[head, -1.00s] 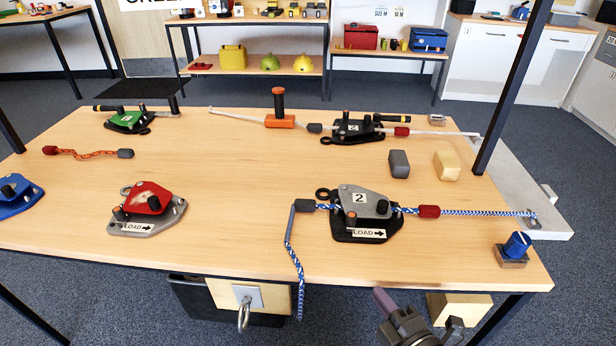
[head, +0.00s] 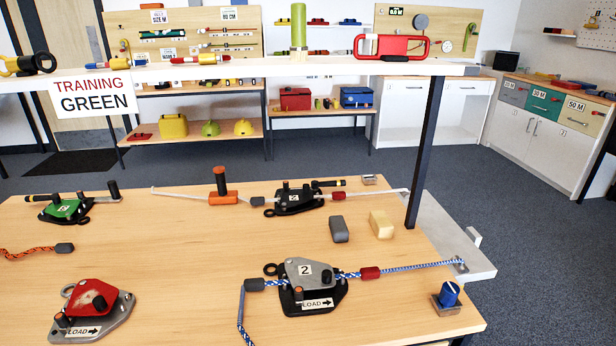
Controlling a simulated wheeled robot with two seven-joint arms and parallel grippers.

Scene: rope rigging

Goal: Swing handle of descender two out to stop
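Descender two (head: 311,283) is a grey plate device marked "2" on a black base with a "LOAD" arrow label, at the front middle of the wooden table. A blue-and-white rope (head: 412,267) runs through it, with a grey sleeve on its left and a red sleeve on its right. The rope's left end hangs down toward the table's front edge. A small dark knob with an orange top sits on the device's left; I cannot tell the handle's exact position. Neither gripper shows in the head view.
A red descender (head: 91,302) lies at the front left, a green one (head: 66,208) behind it, and a black one (head: 296,198) at the back. Grey (head: 339,229) and yellow (head: 381,224) blocks and a blue knob (head: 449,294) are on the right. A dark post (head: 424,150) rises there.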

